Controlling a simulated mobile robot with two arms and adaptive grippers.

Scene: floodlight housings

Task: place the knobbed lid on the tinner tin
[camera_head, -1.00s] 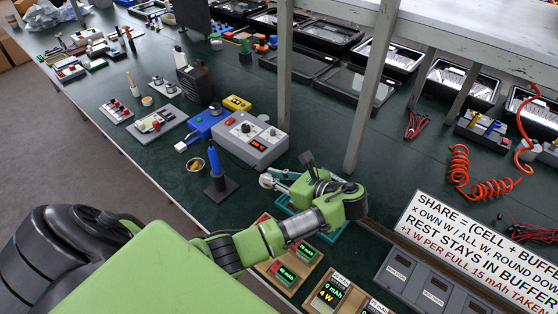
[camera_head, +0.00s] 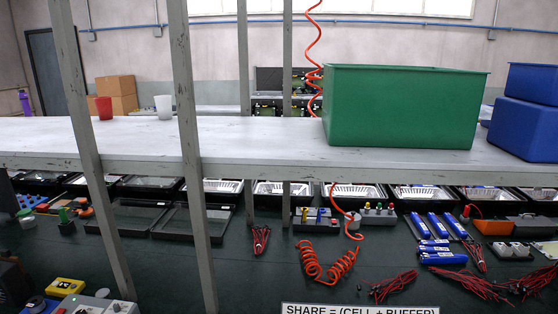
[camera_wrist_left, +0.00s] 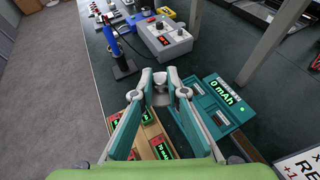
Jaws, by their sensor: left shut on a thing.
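My left gripper (camera_wrist_left: 160,79) shows in the left wrist view, with its fingers closed on a small grey thing (camera_wrist_left: 160,98). This is probably the knobbed lid, but it is too small and partly covered by the fingers to be sure. The gripper is above the bench, left of a teal device with a "0 mAh" display (camera_wrist_left: 223,91). I cannot make out the tinner tin in either current view. The head view shows neither gripper, and my right gripper is not in view.
A blue soldering iron in a stand (camera_wrist_left: 117,50) and a grey control station (camera_wrist_left: 164,38) stand beyond the gripper. A wooden tray with green displays (camera_wrist_left: 150,138) lies below it. In the head view, grey posts (camera_head: 196,160) rise before a shelf bearing a green bin (camera_head: 400,108).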

